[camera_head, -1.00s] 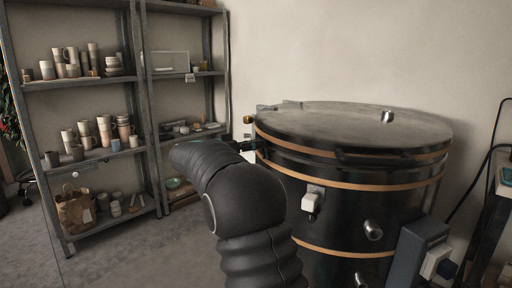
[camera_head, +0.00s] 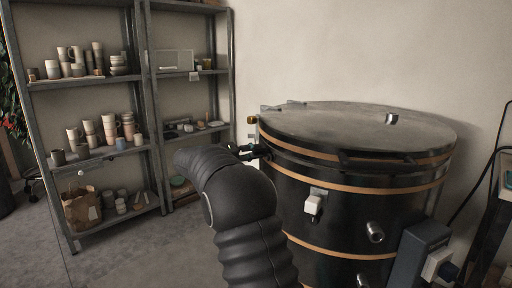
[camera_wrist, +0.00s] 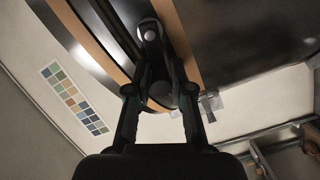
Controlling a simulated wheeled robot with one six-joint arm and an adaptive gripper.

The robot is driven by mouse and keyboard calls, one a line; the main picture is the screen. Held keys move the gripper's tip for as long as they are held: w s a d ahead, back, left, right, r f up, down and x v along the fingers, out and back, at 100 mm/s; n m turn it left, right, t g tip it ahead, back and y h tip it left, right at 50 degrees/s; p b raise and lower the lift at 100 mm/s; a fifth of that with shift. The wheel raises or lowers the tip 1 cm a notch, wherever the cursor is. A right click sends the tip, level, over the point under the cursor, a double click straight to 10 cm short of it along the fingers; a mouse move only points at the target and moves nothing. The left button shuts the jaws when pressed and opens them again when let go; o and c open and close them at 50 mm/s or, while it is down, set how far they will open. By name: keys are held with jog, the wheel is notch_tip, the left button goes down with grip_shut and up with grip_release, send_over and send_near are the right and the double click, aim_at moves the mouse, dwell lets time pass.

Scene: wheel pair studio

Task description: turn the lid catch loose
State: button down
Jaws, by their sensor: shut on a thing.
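The kiln (camera_head: 340,205) is a black drum with copper-coloured bands, and its flat grey lid (camera_head: 350,125) lies closed on top. In the wrist view the lid catch (camera_wrist: 150,34) shows as a grey lever with a round pivot, lying against the banded side of the kiln. My gripper (camera_wrist: 160,92) is shut on the catch, with a finger on each side of its free end. In the head view my gripper (camera_head: 254,152) is small and dark at the kiln's left upper rim, and the catch cannot be made out there.
A metal shelf unit (camera_head: 150,110) with cups and bowls stands at the left. A blue-grey box (camera_head: 417,258) is at the kiln's front right, and a dark stand (camera_head: 490,215) is at the right edge. A colour chart (camera_wrist: 75,97) shows in the wrist view. Floor (camera_head: 150,255) is clear at the left.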

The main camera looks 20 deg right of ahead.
jog(key=shift+f+n+p, duration=0.6)
jog(key=shift+f+n, duration=0.1)
jog(key=shift+n, duration=0.6)
jog(key=shift+f, duration=0.15)
jog(key=c, duration=1)
grip_release()
jog(key=shift+c, duration=0.2)
jog(key=shift+r, duration=0.2)
jog(key=a, duration=1.2)
jog(key=shift+s+r, duration=0.25)
jog(key=shift+r, duration=0.05)
